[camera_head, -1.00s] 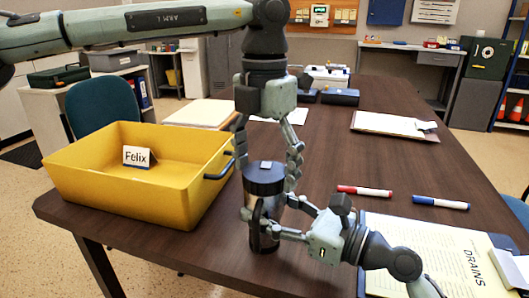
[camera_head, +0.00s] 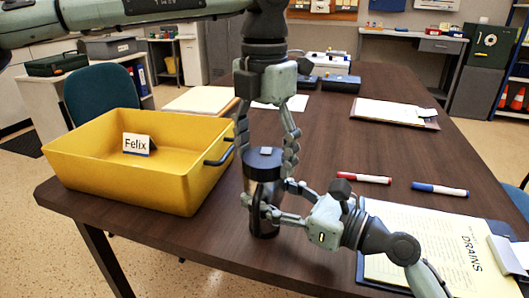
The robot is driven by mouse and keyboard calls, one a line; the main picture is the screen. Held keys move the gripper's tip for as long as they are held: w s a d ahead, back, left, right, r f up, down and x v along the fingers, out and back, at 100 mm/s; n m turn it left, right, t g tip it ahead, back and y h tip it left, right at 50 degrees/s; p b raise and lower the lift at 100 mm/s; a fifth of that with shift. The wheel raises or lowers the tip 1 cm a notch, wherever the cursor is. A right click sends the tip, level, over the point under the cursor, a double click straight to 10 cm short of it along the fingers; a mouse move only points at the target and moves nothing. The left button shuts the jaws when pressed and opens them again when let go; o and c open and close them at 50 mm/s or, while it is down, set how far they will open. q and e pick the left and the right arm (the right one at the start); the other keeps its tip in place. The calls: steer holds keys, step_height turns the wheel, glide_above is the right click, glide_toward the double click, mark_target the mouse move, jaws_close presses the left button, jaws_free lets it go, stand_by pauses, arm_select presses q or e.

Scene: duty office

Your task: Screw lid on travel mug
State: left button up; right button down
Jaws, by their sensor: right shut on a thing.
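The travel mug (camera_head: 265,229) stands upright on the table near its front edge. The dark lid (camera_head: 264,161) sits on top of the mug, with a small light square on its upper face; whether it is threaded on cannot be told. My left gripper (camera_head: 266,160) points straight down from above, its fingers spread on the left and right of the lid, with no clear grip on it. My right gripper (camera_head: 264,207) comes in from the right and is shut on the mug's body, its fingers covering part of it.
A yellow tray (camera_head: 120,185) with a Felix name card (camera_head: 137,144) stands close on the left. A red marker (camera_head: 363,178), a blue marker (camera_head: 440,188) and a clipboard (camera_head: 415,225) lie to the right.

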arm_select(q)
steer(key=shift+o, duration=1.1)
steer(key=shift+r, duration=0.1)
step_height(320, 180, up, 12)
arm_select(e)
steer(key=shift+c, duration=2.4)
jaws_free()
steer(key=v, duration=1.2)
